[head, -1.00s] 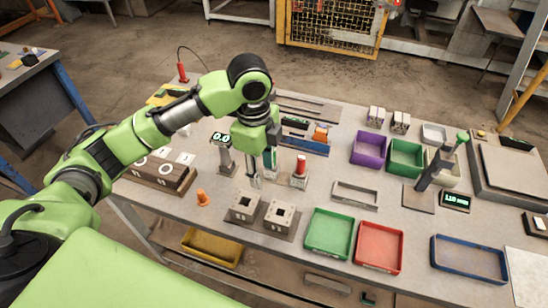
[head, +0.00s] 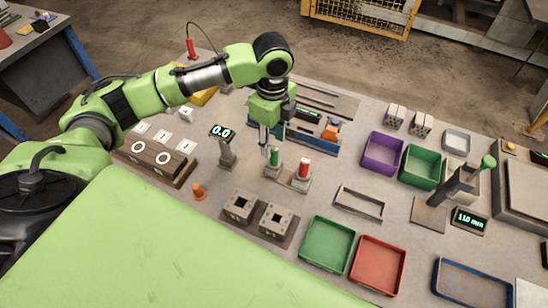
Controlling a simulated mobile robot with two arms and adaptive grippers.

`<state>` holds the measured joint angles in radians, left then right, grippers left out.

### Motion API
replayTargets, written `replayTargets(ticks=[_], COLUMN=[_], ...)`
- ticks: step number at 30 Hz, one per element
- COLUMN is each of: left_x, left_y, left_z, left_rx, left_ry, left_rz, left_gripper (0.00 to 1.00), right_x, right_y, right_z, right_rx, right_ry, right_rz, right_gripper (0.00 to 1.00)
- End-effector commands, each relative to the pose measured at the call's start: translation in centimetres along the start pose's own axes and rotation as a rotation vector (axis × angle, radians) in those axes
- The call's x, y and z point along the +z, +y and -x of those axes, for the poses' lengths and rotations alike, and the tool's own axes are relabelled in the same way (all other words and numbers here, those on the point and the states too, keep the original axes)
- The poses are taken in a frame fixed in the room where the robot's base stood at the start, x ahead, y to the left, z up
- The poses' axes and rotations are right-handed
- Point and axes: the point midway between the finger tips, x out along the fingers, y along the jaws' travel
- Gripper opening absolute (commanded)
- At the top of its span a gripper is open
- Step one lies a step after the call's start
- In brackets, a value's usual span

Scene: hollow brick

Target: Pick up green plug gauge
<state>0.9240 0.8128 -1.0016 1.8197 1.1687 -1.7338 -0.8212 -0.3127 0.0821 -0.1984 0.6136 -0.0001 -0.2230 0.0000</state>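The green plug gauge (head: 274,156) stands upright in a small grey holder on the bench, just left of a similar red one (head: 304,167). My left gripper (head: 270,143) points down right at the green gauge, its fingers apart. One finger shows just left of the gauge; the other is partly hidden among the tools behind. I cannot tell whether a finger touches the gauge. The gauge still sits in its holder. My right gripper is not in view.
A post with a "0.0" display (head: 222,133) stands close on the left. Purple (head: 383,153), green (head: 327,244) and red (head: 377,265) bins stand to the right. A metal frame (head: 359,203) lies between.

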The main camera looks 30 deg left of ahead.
Motion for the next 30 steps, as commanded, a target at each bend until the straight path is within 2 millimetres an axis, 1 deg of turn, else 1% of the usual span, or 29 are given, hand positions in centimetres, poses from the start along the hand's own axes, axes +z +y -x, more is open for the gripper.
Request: replayTargets(ticks=[2, 5, 8, 10, 13, 15, 18, 25, 26, 27, 29, 30], left_x=[-0.1, 0.0, 0.0, 0.0, 0.0, 0.0, 0.0, 0.0, 0.0, 0.0, 0.0, 0.0], left_y=[0.0, 0.0, 0.0, 0.0, -0.1, -0.1, -0.1, -0.2, -0.2, -0.2, -0.2, -0.2], left_z=[-0.8, -1.5, -2.1, -3.0, -4.6, -5.7, -6.5, -6.8, -6.8, -6.8, -6.8, -6.7], left_rx=[0.001, 0.001, 0.001, 0.003, 0.003, 0.002, -0.001, -0.003, -0.002, -0.002, -0.002, -0.002], left_ry=[0.001, 0.000, 0.000, 0.000, 0.000, -0.001, 0.000, 0.000, 0.000, 0.000, 0.000, 0.000], left_rz=[0.000, 0.000, 0.000, 0.000, 0.000, 0.000, 0.000, -0.002, -0.001, -0.001, -0.001, -0.001], left_gripper=[0.37, 0.37, 0.37, 0.37, 0.37, 0.37, 0.37, 0.37, 0.32, 0.22, 0.06, 0.00], right_x=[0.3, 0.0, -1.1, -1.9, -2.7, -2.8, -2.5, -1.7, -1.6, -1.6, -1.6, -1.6], right_y=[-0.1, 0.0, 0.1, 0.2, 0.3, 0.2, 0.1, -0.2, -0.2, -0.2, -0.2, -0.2], right_z=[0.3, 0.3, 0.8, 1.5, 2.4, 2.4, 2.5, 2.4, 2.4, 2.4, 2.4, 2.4], right_rx=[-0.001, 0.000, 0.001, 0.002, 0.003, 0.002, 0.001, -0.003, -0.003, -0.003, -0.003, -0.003], right_ry=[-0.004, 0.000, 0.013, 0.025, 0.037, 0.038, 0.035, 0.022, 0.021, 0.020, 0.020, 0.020], right_rz=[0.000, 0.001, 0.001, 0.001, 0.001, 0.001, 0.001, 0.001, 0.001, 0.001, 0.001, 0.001], right_gripper=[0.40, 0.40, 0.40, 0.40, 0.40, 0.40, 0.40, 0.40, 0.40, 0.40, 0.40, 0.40])
